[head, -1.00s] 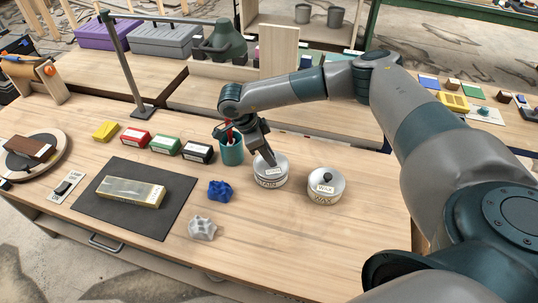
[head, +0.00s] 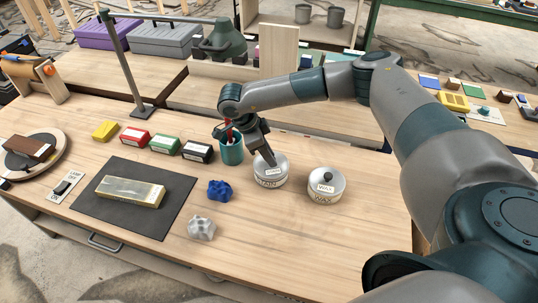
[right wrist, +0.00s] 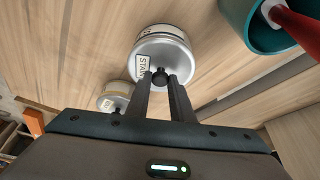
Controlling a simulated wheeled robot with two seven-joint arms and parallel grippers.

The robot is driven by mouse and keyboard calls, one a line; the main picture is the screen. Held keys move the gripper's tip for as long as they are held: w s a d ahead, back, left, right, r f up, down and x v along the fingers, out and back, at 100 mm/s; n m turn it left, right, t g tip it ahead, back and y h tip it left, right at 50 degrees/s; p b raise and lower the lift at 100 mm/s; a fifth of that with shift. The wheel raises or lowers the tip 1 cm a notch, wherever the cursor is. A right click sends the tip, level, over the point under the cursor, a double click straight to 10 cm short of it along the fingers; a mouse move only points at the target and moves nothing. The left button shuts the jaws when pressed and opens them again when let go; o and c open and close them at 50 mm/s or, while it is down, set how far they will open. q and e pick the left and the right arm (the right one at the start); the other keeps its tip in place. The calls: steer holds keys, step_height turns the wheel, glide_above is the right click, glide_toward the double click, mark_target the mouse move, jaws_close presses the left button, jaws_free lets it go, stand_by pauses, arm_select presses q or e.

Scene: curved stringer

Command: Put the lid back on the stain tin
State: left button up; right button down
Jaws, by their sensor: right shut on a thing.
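The stain tin (head: 269,183) is a round, pale metal tin with a STAIN label, standing on the bench right of the teal cup. Its silver lid (head: 280,164) is at the tin's top, and also shows in the right wrist view (right wrist: 178,65). My right gripper (head: 270,162) comes down from above and is shut on the lid's dark knob (right wrist: 160,76). The lid looks lined up with the tin; I cannot tell whether it is fully seated. The gripper hides part of the lid. My left gripper is not in view.
A lidded wax tin (head: 325,187) stands close on the right. The teal cup (head: 231,153) with a red-handled tool is close on the left. A blue lump (head: 220,190) and a grey lump (head: 201,228) lie in front. The bench's front right is clear.

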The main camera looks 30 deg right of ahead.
stand_by(0.5)
stand_by(0.4)
steer(key=c, duration=1)
jaws_free()
steer(key=shift+r, duration=0.1)
steer(key=shift+r+p, duration=1.5)
steer(key=shift+r, duration=1.85)
steer(key=shift+c, duration=0.2)
jaws_close()
